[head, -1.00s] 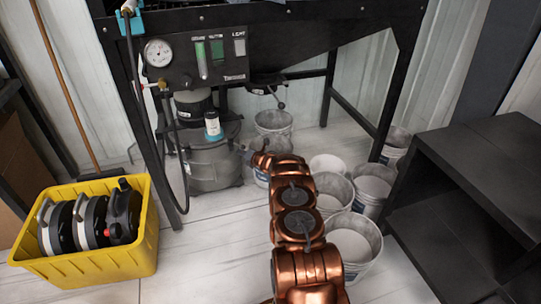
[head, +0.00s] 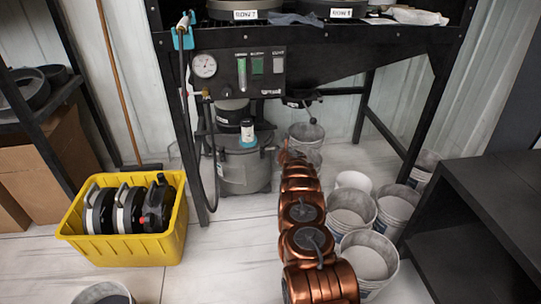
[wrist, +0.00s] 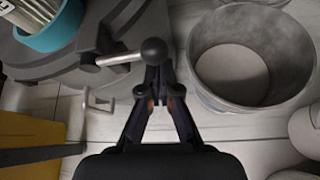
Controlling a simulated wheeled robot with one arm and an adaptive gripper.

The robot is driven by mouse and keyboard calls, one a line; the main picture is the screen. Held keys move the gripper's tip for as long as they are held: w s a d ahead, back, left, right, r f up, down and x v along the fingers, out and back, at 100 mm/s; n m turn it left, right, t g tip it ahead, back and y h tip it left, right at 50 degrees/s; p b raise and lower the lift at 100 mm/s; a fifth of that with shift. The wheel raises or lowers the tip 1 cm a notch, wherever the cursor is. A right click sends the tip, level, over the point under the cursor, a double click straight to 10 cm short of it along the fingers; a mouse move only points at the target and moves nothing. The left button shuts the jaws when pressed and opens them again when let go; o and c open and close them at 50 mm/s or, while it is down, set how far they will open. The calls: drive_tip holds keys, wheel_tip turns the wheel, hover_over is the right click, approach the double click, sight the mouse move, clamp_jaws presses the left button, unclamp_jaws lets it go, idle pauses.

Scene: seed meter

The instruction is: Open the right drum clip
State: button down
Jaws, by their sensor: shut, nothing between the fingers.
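The grey drum (head: 240,172) stands under the black frame, and its rim (wrist: 60,68) fills the upper left of the wrist view. A small bent metal loop (wrist: 98,101) shows at the drum's edge, left of my gripper; it looks like the right clip, but I cannot tell whether it is latched. My gripper (wrist: 160,76) is shut and empty beside the drum's right side. A silver rod with a black ball (wrist: 153,50) overlaps the view just ahead of the fingertips; contact is unclear. In the head view, my arm hides the gripper's fingers and the clip.
A grey bucket (wrist: 236,99) is close right of the gripper; several more buckets (head: 350,219) stand right of my arm. A yellow crate (head: 112,250) holding round parts is left. A dark shelf (head: 487,190) stands right. A hose (head: 187,110) hangs left of the drum.

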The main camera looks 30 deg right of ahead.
drive_tip(key=shift+w+r, duration=0.1)
drive_tip(key=shift+r, duration=0.2)
idle(0.4)
wheel_tip(320, 180, down, 4)
drive_tip(key=a+p+v, duration=0.1)
drive_tip(key=p+v, duration=0.5)
drive_tip(key=v, duration=0.4)
drive_tip(key=shift+p, duration=0.4)
idle(0.9)
drive_tip(key=shift+s, duration=0.25)
